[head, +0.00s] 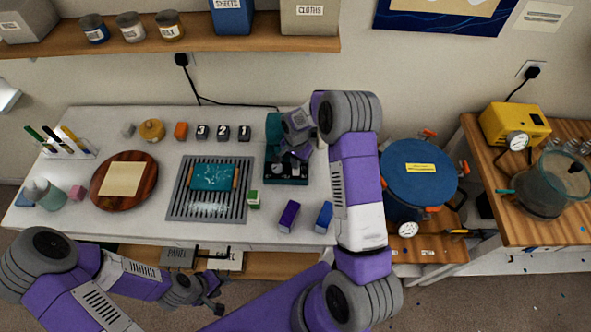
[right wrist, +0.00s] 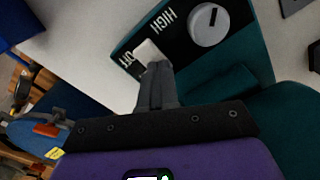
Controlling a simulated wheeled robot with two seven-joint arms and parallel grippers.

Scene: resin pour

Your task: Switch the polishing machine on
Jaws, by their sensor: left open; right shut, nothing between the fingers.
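The polishing machine (head: 274,135) is teal with a black front panel and stands at the right end of the white table. In the right wrist view its panel (right wrist: 180,45) shows a grey dial (right wrist: 208,24), the word HIGH, a pale switch (right wrist: 149,52) and a partly covered label that seems to read OFF. My right gripper (right wrist: 157,68) is shut and empty, its fingertips right at the switch. Whether they touch it is not clear. In the head view my right gripper (head: 285,160) hides part of the machine. My left gripper (head: 215,300) is open, low in front of the table.
A grey rack (head: 180,205) holds a teal panel (head: 212,177) left of the machine. A green-and-white block (head: 254,198), a purple block (head: 289,216) and a blue block (head: 324,217) lie near the front edge. A blue-lidded pot (head: 418,172) stands right of my right arm.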

